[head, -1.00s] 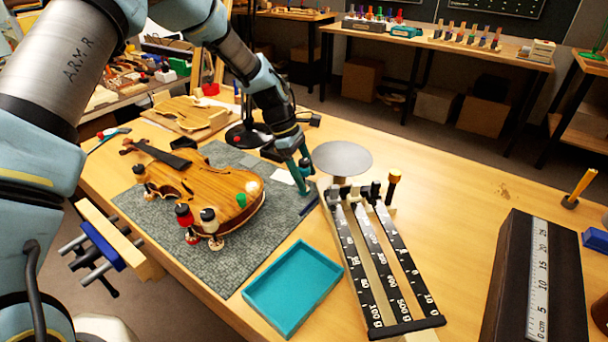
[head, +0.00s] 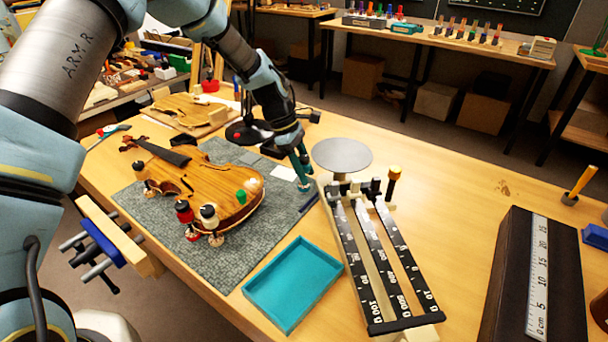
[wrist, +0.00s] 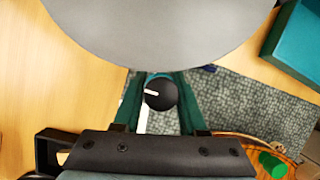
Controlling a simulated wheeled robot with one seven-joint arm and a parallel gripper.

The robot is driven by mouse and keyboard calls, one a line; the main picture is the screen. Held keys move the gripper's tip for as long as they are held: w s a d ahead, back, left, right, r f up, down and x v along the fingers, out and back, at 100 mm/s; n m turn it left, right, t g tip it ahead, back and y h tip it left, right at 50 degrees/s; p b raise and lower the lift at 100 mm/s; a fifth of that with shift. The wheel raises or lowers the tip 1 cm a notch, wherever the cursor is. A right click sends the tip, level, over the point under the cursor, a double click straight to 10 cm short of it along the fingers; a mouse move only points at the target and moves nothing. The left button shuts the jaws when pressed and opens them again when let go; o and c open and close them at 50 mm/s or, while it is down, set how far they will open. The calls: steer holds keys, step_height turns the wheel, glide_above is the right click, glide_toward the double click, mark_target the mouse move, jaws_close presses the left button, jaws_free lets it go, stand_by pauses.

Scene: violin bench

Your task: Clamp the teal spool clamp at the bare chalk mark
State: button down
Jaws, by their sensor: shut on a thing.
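My gripper (head: 303,174) is over the bench, between the violin body (head: 212,185) and a round grey plate. In the wrist view its teal fingers (wrist: 160,100) are shut on the spool clamp (wrist: 160,94), whose black knob with a white line shows between them. The clamp's body colour is mostly hidden. On the violin's near edge stand a red clamp (head: 184,212) and a white clamp (head: 208,216), both black-topped. A green piece (head: 241,196) is near its right end and also shows in the wrist view (wrist: 272,163). I cannot make out the bare chalk mark.
The round grey plate (head: 342,154) stands close right of my gripper, above a scale with black numbered beams (head: 385,260). A teal tray (head: 292,284) lies in front. The violin rests on a grey mat (head: 215,265). A dark box with a ruler (head: 538,270) is at right.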

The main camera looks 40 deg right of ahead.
mark_target(303, 158)
steer(key=shift+r, duration=0.15)
steer(key=shift+r+b, duration=0.5)
steer(key=shift+r, duration=0.1)
step_height(303, 158, up, 2)
steer(key=shift+a+b, duration=0.1)
steer(key=shift+b, duration=0.5)
steer(key=s+a+b, duration=0.1)
steer(key=a, duration=0.4)
steer(key=s+a+b, duration=0.1)
steer(key=s+a, duration=0.1)
steer(key=a, duration=0.4)
steer(key=s+a+b, duration=0.1)
steer(key=a+b, duration=0.1)
steer(key=a, duration=0.3)
steer(key=shift+s+a, duration=0.15)
steer(key=shift+a, duration=0.05)
steer(key=w+d+r+n+t+h+p, duration=0.25)
steer(key=w+d+n+p, duration=0.35)
steer(key=d+n+p, duration=0.35)
steer(key=shift+n+t, duration=0.25)
steer(key=shift+n, duration=0.2)
steer(key=shift+w+d+f+b, duration=0.1)
steer(key=shift+d+f+b, duration=0.05)
steer(key=shift+f+b, duration=1.45)
steer(key=shift+w+d+f+b, duration=0.1)
steer(key=shift+d+f+b, duration=0.05)
steer(key=shift+f+b, duration=1.4)
